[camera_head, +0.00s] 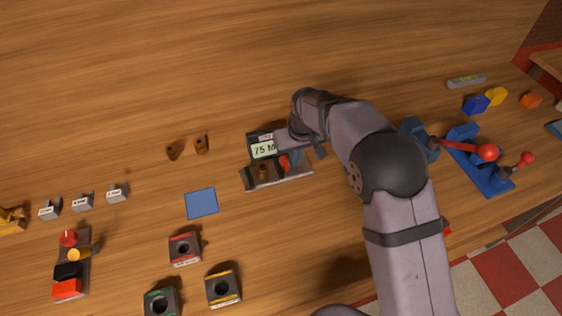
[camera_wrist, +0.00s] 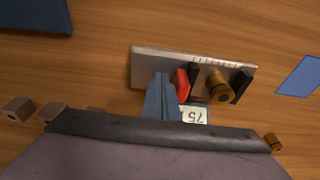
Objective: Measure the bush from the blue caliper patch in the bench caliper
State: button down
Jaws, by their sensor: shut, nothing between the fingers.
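The bench caliper (camera_head: 290,176) stands mid-table, with a ruled bar (camera_wrist: 150,62) and a display (camera_head: 264,149) on which "75 M" can be read. A brown bush (camera_head: 262,171) sits in it; in the wrist view the bush (camera_wrist: 219,87) lies between two dark jaws, with contact on both sides hard to tell. A red slider part (camera_wrist: 182,84) is beside the left jaw. My gripper (camera_wrist: 161,84) is shut and empty, its fingers right next to the red part; touching cannot be told. The blue caliper patch (camera_head: 201,203) is bare.
Two more brown bushes (camera_head: 201,144) (camera_head: 172,151) stand left of the caliper. Square gauge blocks with holes (camera_head: 185,249) (camera_head: 223,288) are below the patch. A blue fixture with red-knobbed levers (camera_head: 487,181) stands right of my arm. Table above the caliper is clear.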

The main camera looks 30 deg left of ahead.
aim_at(283, 160)
jog(key=shift+s+a, duration=0.1)
jog(key=shift+a, duration=0.05)
jog(key=shift+s+a, duration=0.8)
jog(key=shift+s, duration=0.05)
jog(key=shift+s+a, duration=0.25)
dwell(0.4)
jog(key=shift+s+a+p, duration=0.35)
jog(key=shift+s+a, duration=0.2)
dwell(0.4)
jog(key=shift+w+d, duration=0.1)
jog(key=shift+w, duration=0.05)
jog(key=shift+w+d, duration=0.25)
jog(key=shift+d, duration=0.05)
jog(key=shift+r, duration=0.1)
dwell(0.4)
